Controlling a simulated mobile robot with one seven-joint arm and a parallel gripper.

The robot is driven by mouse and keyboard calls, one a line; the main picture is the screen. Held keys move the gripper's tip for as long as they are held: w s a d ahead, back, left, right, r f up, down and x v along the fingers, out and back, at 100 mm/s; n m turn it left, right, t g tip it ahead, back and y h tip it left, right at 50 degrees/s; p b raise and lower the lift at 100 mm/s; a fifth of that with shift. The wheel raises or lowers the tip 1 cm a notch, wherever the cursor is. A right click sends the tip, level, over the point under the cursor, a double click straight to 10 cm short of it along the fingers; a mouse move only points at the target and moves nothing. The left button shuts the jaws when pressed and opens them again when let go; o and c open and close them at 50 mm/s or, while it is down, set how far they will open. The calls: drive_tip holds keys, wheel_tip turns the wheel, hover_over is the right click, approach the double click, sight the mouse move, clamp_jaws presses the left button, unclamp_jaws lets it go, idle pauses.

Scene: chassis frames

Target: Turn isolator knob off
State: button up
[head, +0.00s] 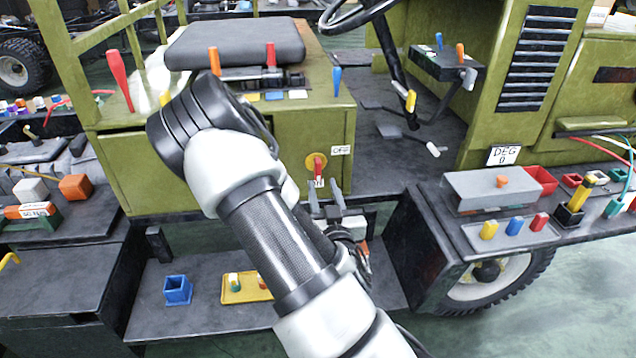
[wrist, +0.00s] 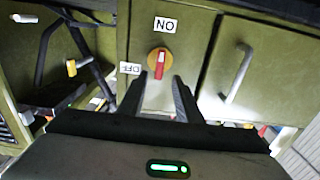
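The isolator knob (head: 316,162) is a yellow disc with a red handle on the green cabinet front. It also shows in the wrist view (wrist: 160,60), where its red handle stands roughly upright, in line with the ON label (wrist: 165,25). The OFF label (wrist: 130,68) is to the knob's left there; in the head view the OFF label (head: 341,150) is to its right. My gripper (head: 325,187) is open and empty, just below the knob in the head view. In the wrist view my gripper's fingertips (wrist: 160,80) point at the knob, one on each side of it. Contact cannot be told.
A cabinet handle (wrist: 237,74) stands out right of the knob in the wrist view. Levers (head: 270,55) and a seat pad (head: 235,43) are above the cabinet. A blue holder (head: 178,290) and a yellow tray (head: 245,288) sit on the low step.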

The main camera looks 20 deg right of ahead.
sight(319, 171)
drive_tip(key=b+x, duration=0.1)
drive_tip(key=x, duration=0.8)
drive_tip(key=shift+c, duration=0.2)
clamp_jaws()
